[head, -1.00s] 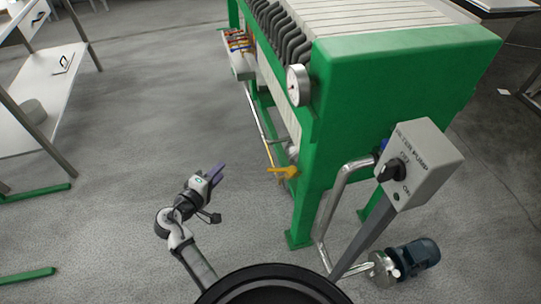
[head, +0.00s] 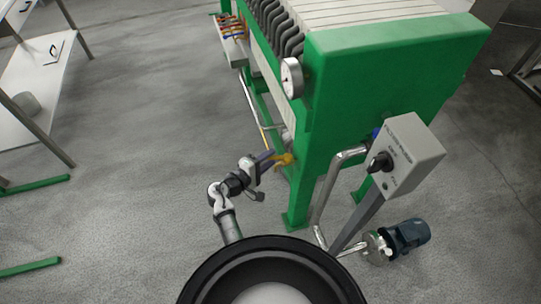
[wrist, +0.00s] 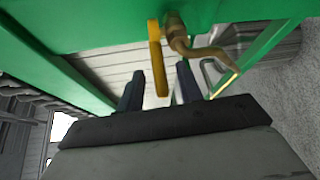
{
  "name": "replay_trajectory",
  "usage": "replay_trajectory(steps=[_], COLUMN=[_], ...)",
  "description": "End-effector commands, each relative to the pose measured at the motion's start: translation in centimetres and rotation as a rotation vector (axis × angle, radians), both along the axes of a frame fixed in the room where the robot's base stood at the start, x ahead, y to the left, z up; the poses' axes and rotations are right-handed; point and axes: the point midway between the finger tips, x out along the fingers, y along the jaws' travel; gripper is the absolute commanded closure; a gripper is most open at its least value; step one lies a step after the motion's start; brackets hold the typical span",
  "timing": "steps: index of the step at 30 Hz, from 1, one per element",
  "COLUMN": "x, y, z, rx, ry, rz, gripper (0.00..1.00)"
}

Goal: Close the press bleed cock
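The press bleed cock has a yellow lever handle (head: 284,160) on the near end of the green filter press. In the wrist view the yellow lever (wrist: 155,58) runs down the picture beside the brass cock body (wrist: 177,36) and its bent spout. My gripper (head: 267,156) is at the lever in the head view. In the wrist view my gripper (wrist: 160,78) is open, with one dark finger on each side of the lever's free end. Gaps show on both sides, so neither finger appears to touch it.
The green press frame (head: 355,110) stands close beyond my gripper, with a pressure gauge (head: 291,78) above. A grey pump switch box (head: 405,158) on a post and a blue pump motor (head: 410,236) stand to the right. Floor to the left is clear up to the white table (head: 45,85).

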Motion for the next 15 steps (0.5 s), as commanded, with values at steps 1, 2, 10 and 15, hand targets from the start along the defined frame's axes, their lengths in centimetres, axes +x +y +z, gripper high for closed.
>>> replay_trajectory(steps=[1, 2, 10, 15], x=[0.41, 0.56, 1.0, 0.99], y=[-0.39, -0.55, -0.97, -0.96], z=[0.05, 0.0, -0.22, -0.21], rx=[0.001, 0.001, 0.001, 0.001], ry=[-0.001, -0.001, -0.001, -0.001], rz=[-0.001, -0.001, 0.001, 0.001], gripper=[0.64, 0.64, 0.64, 0.7])
